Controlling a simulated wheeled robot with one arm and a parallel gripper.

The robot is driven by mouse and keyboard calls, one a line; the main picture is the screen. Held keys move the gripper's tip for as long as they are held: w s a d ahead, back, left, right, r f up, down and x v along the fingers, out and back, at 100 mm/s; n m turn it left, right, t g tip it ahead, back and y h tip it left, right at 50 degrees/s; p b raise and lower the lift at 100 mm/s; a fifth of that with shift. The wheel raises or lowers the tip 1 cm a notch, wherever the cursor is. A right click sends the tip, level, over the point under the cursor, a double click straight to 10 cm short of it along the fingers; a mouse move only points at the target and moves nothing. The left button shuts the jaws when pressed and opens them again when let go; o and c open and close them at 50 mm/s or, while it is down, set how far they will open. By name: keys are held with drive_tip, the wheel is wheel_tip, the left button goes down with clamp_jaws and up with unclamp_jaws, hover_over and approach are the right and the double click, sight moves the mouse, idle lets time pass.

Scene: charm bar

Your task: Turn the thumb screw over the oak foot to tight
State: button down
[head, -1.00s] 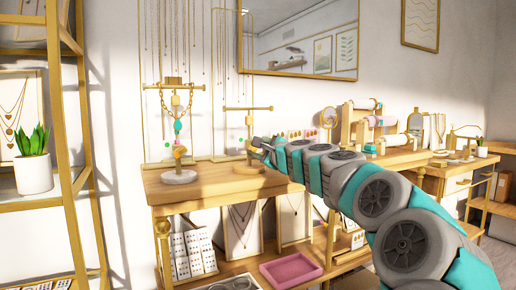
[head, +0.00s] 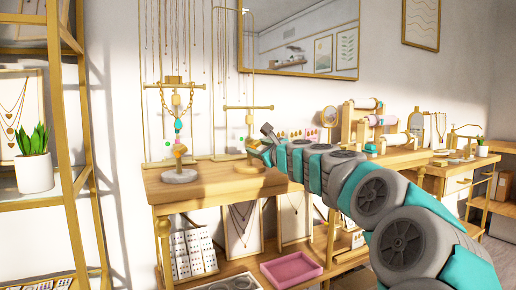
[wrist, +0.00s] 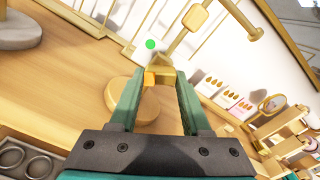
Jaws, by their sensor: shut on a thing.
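The right display stand (head: 249,108) has a T-bar top and a round oak foot (head: 249,168); the foot also shows in the wrist view (wrist: 122,98), partly behind my fingers. A brass thumb screw (wrist: 163,74) with an orange-gold face sits above that foot. My gripper (wrist: 160,82) is shut on this thumb screw, one finger on each side. In the head view my gripper (head: 256,147) is at the stand's post and hides most of the screw. A green dot (wrist: 150,43) shows just beyond the screw. I cannot tell how tight the screw is.
A second stand with a pale stone foot (head: 180,176) and a gold necklace is to the left on the wooden table (head: 214,184). Earring cards (wrist: 209,85) and a small round mirror (wrist: 272,103) are to the right. A grey ring tray (wrist: 14,158) is near.

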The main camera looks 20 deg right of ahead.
drive_tip(key=shift+f, duration=0.15)
drive_tip(key=shift+c, duration=1.8)
unclamp_jaws()
drive_tip(key=s, duration=0.8)
drive_tip(key=shift+d, duration=0.15)
drive_tip(key=shift+w, duration=0.1)
